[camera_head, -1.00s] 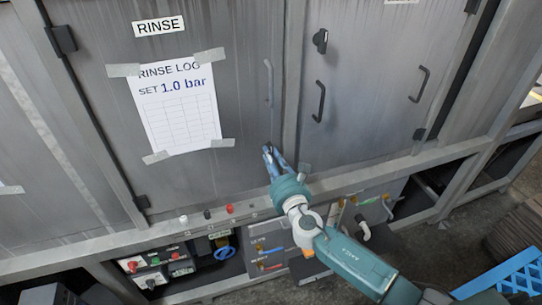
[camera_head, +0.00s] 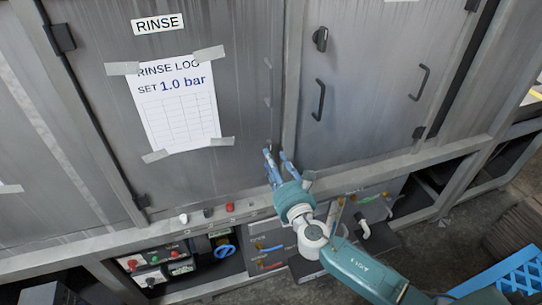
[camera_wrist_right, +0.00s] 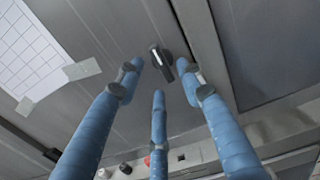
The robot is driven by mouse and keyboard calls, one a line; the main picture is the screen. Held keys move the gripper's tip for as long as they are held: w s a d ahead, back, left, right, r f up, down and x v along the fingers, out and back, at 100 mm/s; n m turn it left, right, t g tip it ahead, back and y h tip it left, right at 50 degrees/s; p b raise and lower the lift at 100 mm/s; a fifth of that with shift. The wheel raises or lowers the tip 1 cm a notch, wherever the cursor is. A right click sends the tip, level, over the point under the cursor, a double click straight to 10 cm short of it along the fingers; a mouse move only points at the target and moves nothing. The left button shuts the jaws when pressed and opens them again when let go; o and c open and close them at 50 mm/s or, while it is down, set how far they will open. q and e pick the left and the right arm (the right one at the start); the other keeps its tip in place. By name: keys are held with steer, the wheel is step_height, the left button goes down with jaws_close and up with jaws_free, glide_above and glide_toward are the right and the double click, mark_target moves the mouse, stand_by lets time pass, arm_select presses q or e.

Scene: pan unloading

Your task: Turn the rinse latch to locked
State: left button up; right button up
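The RINSE door (camera_head: 120,110) is a grey metal door with a RINSE label, and it is closed. My right gripper (camera_head: 277,153) is at the lower right corner of the RINSE door. In the right wrist view its blue fingers (camera_wrist_right: 162,85) are spread with the latch just beyond and between the tips; I cannot tell if they touch it. My left gripper is out of view.
A taped log sheet (camera_head: 178,108) hangs on the RINSE door. The neighbouring door (camera_head: 370,120) has its own black latch (camera_head: 320,39) and handle (camera_head: 319,100). Below is a ledge with knobs (camera_head: 230,207) and a blue valve wheel (camera_head: 225,251). A blue crate (camera_head: 515,275) stands lower right.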

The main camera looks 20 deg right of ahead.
steer(key=s, duration=0.8)
steer(key=shift+s+d, duration=0.2)
steer(key=shift+s, duration=0.2)
steer(key=s+d+f+m+g+h, duration=0.1)
steer(key=s+d+f+m+g, duration=0.3)
steer(key=f, duration=0.7)
steer(key=s+d+f+m+g, duration=0.1)
steer(key=s+f+m+g, duration=0.3)
steer(key=f, duration=0.8)
steer(key=s+d+f+m+g+h, duration=0.1)
steer(key=s+d+f+m, duration=0.2)
steer(key=f+m, duration=0.55)
steer(key=s+f+m+g, duration=0.4)
steer(key=s+f+m, duration=0.2)
steer(key=s+f, duration=0.9)
steer(key=s+a+f+m+g, duration=0.1)
steer(key=s+f+m, duration=0.2)
steer(key=s, duration=0.4)
steer(key=s+a+f+m+g+y, duration=0.1)
steer(key=s+a+f+m, duration=0.1)
steer(key=s, duration=0.5)
steer(key=s+a+f+m+g+b, duration=0.1)
steer(key=s+f+m+g, duration=0.1)
steer(key=s+f+m, duration=0.3)
steer(key=s+m, duration=0.1)
steer(key=s, duration=0.2)
steer(key=shift+a+m, duration=0.2)
steer(key=shift+m, duration=0.15)
